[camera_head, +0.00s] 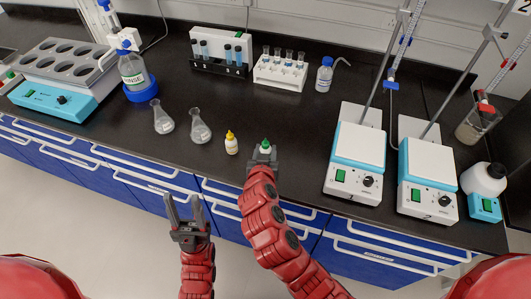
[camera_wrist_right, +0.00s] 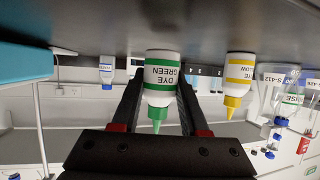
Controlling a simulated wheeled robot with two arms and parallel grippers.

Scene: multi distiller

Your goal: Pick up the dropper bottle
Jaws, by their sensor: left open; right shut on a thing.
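The green-capped dropper bottle (camera_head: 265,147), labelled DYE GREEN, is upright near the bench's front edge. My right gripper (camera_head: 263,154) is shut on it, with a finger on each side. The wrist view is upside down and shows the bottle (camera_wrist_right: 162,75) between the fingers, green tip free. I cannot tell whether its base touches the bench. A yellow-capped dropper bottle (camera_head: 231,144) stands a little to its left, and also shows in the right wrist view (camera_wrist_right: 239,75). My left gripper (camera_head: 184,200) is open and empty, in front of the bench edge.
Two glass flasks (camera_head: 162,118) (camera_head: 200,128) stand left of the yellow bottle. Tube racks (camera_head: 218,68) (camera_head: 280,74) and a wash bottle (camera_head: 324,76) stand behind. Two hotplate stirrers (camera_head: 356,155) (camera_head: 427,170) are on the right. The bench between the bottles and racks is clear.

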